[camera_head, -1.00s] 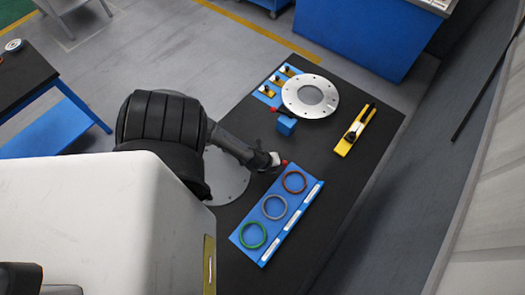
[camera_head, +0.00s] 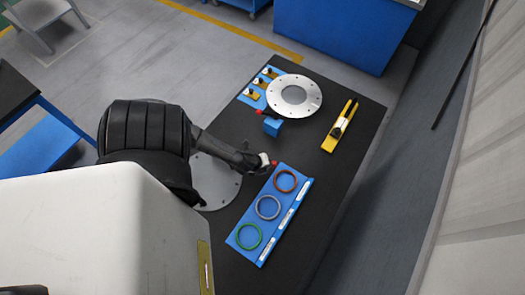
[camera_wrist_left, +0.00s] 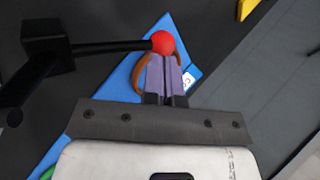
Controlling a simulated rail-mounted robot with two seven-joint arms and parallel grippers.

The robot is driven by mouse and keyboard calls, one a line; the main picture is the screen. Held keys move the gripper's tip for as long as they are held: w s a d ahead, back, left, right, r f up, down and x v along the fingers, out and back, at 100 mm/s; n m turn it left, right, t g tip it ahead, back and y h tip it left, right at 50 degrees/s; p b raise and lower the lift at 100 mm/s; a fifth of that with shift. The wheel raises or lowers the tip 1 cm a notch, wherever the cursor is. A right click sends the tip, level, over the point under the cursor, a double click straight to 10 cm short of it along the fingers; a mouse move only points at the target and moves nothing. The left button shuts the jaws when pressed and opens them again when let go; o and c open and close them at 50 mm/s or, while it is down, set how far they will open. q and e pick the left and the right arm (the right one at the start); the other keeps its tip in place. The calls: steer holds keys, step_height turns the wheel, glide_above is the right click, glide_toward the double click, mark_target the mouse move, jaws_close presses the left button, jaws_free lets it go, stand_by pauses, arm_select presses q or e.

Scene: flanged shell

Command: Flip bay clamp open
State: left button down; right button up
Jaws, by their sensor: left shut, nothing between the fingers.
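The clamp lever is a black rod ending in a red ball (camera_wrist_left: 162,42), joined to a dark block (camera_wrist_left: 48,38) at the left of the left wrist view. The ball (camera_head: 273,162) is a small red spot by the far corner of the blue ring tray in the head view; the lever and block are not clear there. My left gripper (camera_head: 266,160) is low over the table beside the ball. In the left wrist view its purple fingers (camera_wrist_left: 164,62) are shut and empty, with tips right at the ball; I cannot tell if they touch. My right gripper is not in view.
A blue tray (camera_head: 292,228) holds a brown, a grey and a green ring. Beyond are a silver flange disc (camera_head: 312,96), a blue block (camera_head: 272,127) with a red tip, and a yellow tool (camera_head: 340,125). The dark tabletop (camera_head: 315,155) is clear between them.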

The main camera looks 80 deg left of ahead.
arm_select(q)
step_height(320, 180, up, 12)
steer(key=s+d+p, duration=0.1)
steer(key=d, duration=0.1)
steer(key=shift+s+d+p, duration=0.15)
steer(key=shift+p, duration=0.15)
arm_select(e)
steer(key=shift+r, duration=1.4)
arm_select(q)
steer(key=shift+f, duration=0.1)
